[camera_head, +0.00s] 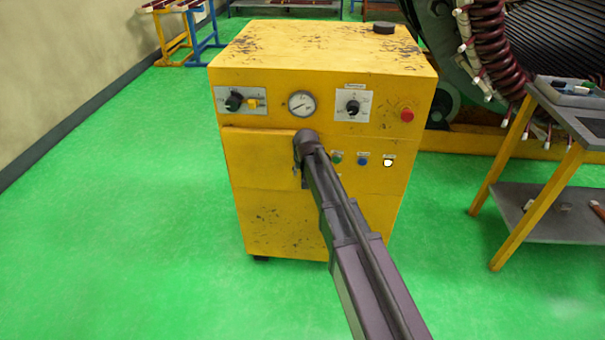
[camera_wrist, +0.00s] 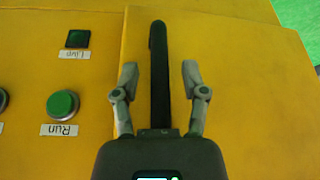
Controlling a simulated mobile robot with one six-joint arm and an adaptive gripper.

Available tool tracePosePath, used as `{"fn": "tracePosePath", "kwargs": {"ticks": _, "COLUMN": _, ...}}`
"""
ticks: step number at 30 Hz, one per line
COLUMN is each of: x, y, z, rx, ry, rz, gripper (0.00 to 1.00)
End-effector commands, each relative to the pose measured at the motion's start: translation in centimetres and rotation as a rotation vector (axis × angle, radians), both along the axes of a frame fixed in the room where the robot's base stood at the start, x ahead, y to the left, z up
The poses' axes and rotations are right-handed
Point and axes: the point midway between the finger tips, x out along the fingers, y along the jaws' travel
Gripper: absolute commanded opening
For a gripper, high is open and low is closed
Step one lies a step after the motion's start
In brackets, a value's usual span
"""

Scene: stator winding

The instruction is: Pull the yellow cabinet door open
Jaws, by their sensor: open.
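The yellow cabinet (camera_head: 285,225) stands on the green floor in the head view. Its door (camera_head: 258,155) is the plain yellow panel at the upper left of the front, below the gauge. It looks shut or nearly so; I cannot tell exactly. In the wrist view the door (camera_wrist: 245,100) fills the middle and right. A long black handle (camera_wrist: 158,45) stands out on it. My gripper (camera_wrist: 160,72) is open, with one finger on each side of the handle, and gaps show on both sides. In the head view my arm hides the gripper and handle.
Knobs, a gauge (camera_head: 302,104) and a red button (camera_head: 407,114) sit above the door. Small buttons (camera_head: 362,160) lie right of it, with a green one (camera_wrist: 62,104) in the wrist view. A workbench (camera_head: 545,210) stands at right. The floor at left is clear.

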Motion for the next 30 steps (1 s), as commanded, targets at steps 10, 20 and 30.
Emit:
{"fn": "tracePosePath", "kwargs": {"ticks": 10, "x": 0.0, "y": 0.0, "z": 0.0, "rx": 0.000, "ry": 0.000, "rz": 0.000, "gripper": 0.24}}
{"fn": "tracePosePath", "kwargs": {"ticks": 20, "x": 0.0, "y": -0.1, "z": 0.0, "rx": -0.001, "ry": 0.000, "rz": -0.001, "gripper": 0.00}}
{"fn": "tracePosePath", "kwargs": {"ticks": 30, "x": -0.9, "y": -1.0, "z": 0.0, "rx": -0.003, "ry": 0.001, "rz": -0.051, "gripper": 0.00}}
